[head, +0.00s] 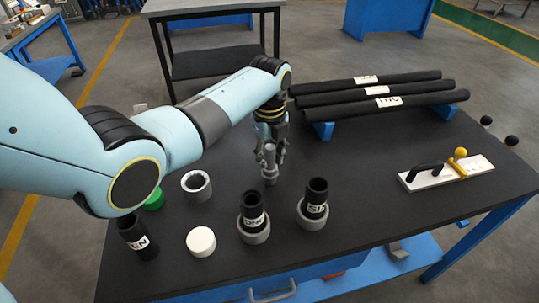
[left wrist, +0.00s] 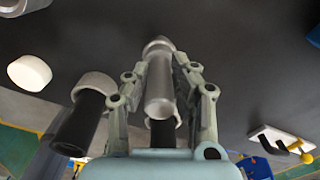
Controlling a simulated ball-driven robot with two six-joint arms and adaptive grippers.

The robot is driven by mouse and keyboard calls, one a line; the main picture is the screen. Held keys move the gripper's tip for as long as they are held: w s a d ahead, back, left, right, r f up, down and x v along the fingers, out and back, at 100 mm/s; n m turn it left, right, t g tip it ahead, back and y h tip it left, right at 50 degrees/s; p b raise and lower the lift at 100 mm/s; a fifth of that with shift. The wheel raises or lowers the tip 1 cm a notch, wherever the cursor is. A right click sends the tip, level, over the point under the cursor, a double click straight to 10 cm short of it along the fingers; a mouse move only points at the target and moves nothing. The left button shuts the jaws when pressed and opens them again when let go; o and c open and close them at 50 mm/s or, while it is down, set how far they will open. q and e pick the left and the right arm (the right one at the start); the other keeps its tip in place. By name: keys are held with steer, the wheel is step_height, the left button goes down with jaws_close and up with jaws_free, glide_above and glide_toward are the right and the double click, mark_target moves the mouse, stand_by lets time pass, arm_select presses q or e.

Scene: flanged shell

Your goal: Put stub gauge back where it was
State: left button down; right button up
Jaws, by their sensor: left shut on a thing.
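My left gripper (head: 272,140) is shut on a grey metal cylinder with a stepped end, which appears to be the stub gauge (head: 269,170). It points down close above the black tabletop; I cannot tell whether it touches. In the left wrist view the gauge (left wrist: 160,85) lies between the two fingers of my left gripper (left wrist: 161,80). Two short black labelled cylinders stand in grey rings, one at the middle (head: 253,205) and one to its right (head: 317,192). An empty grey ring (head: 196,183) stands left of the gripper. My right gripper is not in view.
A third black cylinder (head: 137,238), a white disc (head: 201,243) and a green piece (head: 154,200) stand at the left. Three long black bars (head: 385,98) lie on blue supports at the back. A white plate with a toggle clamp (head: 447,173) lies right; table between is clear.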

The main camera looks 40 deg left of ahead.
arm_select(q)
steer(key=shift+f, duration=0.1)
steer(key=c, duration=1.4)
jaws_free()
steer(key=shift+o, duration=1.5)
steer(key=shift+r, duration=0.55)
step_height(320, 180, up, 11)
steer(key=shift+r, duration=0.1)
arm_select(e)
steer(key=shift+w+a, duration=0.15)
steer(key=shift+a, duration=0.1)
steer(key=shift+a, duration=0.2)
